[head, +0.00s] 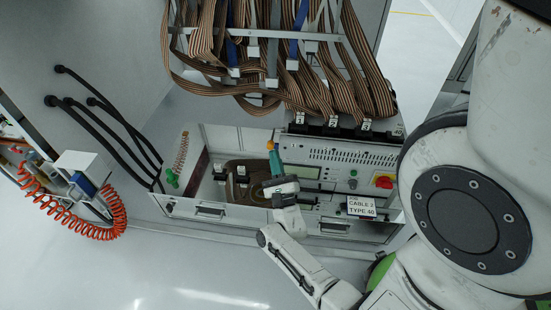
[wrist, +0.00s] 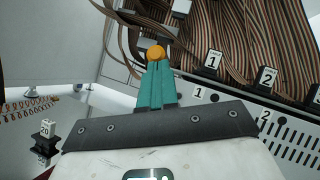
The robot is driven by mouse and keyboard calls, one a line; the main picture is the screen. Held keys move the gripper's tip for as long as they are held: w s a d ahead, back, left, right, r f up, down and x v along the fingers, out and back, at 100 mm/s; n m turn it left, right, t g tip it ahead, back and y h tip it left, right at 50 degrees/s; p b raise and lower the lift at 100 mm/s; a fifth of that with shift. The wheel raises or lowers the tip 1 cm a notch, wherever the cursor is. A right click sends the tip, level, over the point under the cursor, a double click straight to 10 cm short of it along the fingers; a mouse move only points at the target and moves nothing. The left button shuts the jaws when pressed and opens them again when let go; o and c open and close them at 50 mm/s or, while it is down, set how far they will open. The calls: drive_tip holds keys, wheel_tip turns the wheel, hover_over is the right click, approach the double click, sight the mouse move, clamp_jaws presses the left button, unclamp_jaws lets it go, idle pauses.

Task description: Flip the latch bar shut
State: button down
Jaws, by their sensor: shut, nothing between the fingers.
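My gripper (head: 274,154) reaches up in front of the cabinet, between the open bay on the left and the panel on the right. Its teal fingers are shut together and empty; they also show in the wrist view (wrist: 156,72). A round orange knob (head: 270,145) sits at the fingertips, and it shows in the wrist view (wrist: 156,52) just past them. I cannot tell whether the fingers touch it. The latch bar is not clearly made out; any bar behind the knob is hidden by the fingers.
Striped ribbon cables (head: 340,80) hang above black connectors numbered in a row. The control panel (head: 335,155) has a red knob (head: 384,182). A "CABLE J TYPE 40" sign (head: 361,206) stands in front. Black hoses (head: 115,115) and a coiled orange hose (head: 65,222) lie left.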

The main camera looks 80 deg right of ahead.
drive_tip(key=d+r+m+g+y+p, duration=0.3)
drive_tip(key=r+y+p, duration=0.5)
drive_tip(key=p, duration=2.1)
drive_tip(key=shift+w+r+m+g, duration=0.15)
drive_tip(key=shift+r+m+g, duration=0.25)
drive_tip(key=shift+r+g, duration=0.5)
drive_tip(key=shift+d+r+p, duration=0.1)
drive_tip(key=shift+r+p, duration=0.05)
drive_tip(key=shift+p, duration=0.25)
drive_tip(key=shift+w+d+r+p, duration=0.1)
drive_tip(key=shift+d+r+p, duration=0.4)
drive_tip(key=shift+d, duration=0.3)
drive_tip(key=shift+d+r+p, duration=0.35)
drive_tip(key=shift+d+p, duration=0.15)
drive_tip(key=shift+d, duration=0.3)
drive_tip(key=shift+w+d+r+p, duration=0.1)
drive_tip(key=shift+d+r+p, duration=0.4)
drive_tip(key=shift+d, duration=0.4)
drive_tip(key=shift+s, duration=0.1)
